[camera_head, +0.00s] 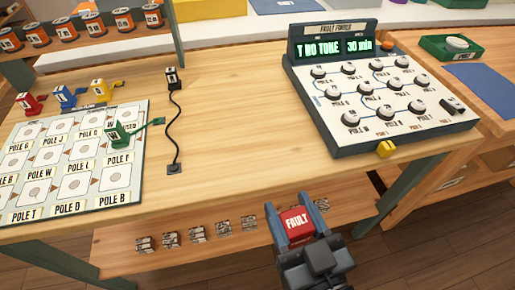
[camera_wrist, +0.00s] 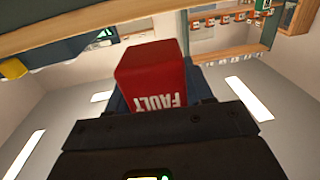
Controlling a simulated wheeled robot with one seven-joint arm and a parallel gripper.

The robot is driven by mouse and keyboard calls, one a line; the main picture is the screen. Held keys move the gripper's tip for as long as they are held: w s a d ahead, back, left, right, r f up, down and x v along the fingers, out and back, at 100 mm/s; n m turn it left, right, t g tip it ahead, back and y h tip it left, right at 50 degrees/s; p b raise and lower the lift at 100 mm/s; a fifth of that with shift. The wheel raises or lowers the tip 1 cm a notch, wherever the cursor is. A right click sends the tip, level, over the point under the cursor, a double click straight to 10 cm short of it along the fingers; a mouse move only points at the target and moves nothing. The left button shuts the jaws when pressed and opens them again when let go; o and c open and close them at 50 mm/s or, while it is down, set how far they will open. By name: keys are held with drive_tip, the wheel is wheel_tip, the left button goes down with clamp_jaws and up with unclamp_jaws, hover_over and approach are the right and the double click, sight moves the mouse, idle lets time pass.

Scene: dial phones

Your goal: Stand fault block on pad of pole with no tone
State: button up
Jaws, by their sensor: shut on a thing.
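My gripper (camera_head: 297,218) is shut on the red fault block (camera_head: 298,224), in front of the table's front edge. The block, lettered FAULT, also shows between the fingers in the wrist view (camera_wrist: 152,80). The pole board (camera_head: 120,185) lies at the left of the table, with labelled pads such as POLE T, POLE D and POLE B. A green plug (camera_head: 120,135) stands on one of its upper right pads and hides part of it. The Fault Finder console (camera_head: 380,95) stands at the right; its green display (camera_head: 320,47) reads roughly "T NO TONE", beside "30 min".
Red (camera_head: 28,103), blue (camera_head: 65,96) and yellow (camera_head: 98,88) plugs stand behind the board. A black cord (camera_head: 178,125) runs down the table. Several small blocks (camera_head: 197,234) sit on the lower shelf. The table's middle is clear.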

drive_tip(key=p+x, duration=0.3)
drive_tip(key=x, duration=1.4)
drive_tip(key=shift+s+r, duration=0.1)
drive_tip(key=shift+w+a, duration=0.2)
drive_tip(key=shift+w, duration=0.25)
drive_tip(key=shift+f, duration=0.25)
drive_tip(key=shift+f, duration=0.15)
drive_tip(key=o, duration=1)
drive_tip(key=shift+o, duration=0.2)
